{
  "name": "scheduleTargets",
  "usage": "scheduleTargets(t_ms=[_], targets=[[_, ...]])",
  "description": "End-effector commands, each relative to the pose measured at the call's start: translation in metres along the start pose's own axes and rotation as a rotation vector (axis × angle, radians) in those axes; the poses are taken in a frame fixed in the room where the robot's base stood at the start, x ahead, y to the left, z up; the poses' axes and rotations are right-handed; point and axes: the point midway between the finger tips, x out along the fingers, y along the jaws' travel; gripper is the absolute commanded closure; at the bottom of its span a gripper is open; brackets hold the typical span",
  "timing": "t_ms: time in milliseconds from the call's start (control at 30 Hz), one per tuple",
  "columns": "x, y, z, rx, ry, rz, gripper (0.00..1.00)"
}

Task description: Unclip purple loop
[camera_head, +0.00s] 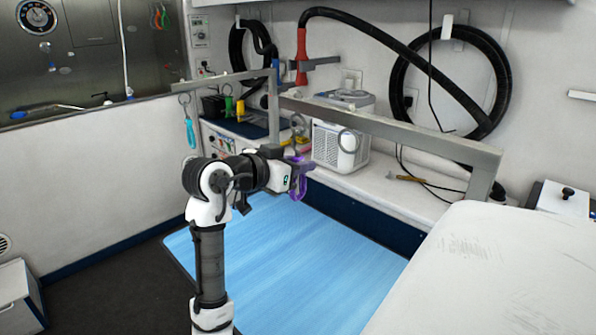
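The purple loop (298,188) is at the end of my arm, below the grey bar, in the middle of the head view. My gripper (297,170) is right at the loop's upper part and overlaps it in the picture. The fingers are small and partly hidden, so I cannot tell whether they are closed on it. A metal ring (297,122) hangs from the grey bar (390,130) just above the loop. I cannot make out whether a clip joins the ring and the loop.
A teal-handled tool (190,132) hangs from a ring at the bar's left end. Another ring (348,141) hangs to the right, in front of a white box-shaped unit (340,148). A blue table top (310,265) lies below, clear. A white padded surface (500,270) fills the right front.

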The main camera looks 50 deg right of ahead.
Motion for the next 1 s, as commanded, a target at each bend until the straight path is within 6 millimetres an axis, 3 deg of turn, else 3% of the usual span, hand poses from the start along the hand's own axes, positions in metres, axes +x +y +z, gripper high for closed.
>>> scheduleTargets(t_ms=[33,167,1000], targets=[[0.0,0.0,0.0,0.0,0.0,0.0,0.83],[0.0,0.0,0.0,0.0,0.0,0.0,0.98],[-0.004,0.0,-0.019,0.0,0.0,0.0,0.98]])
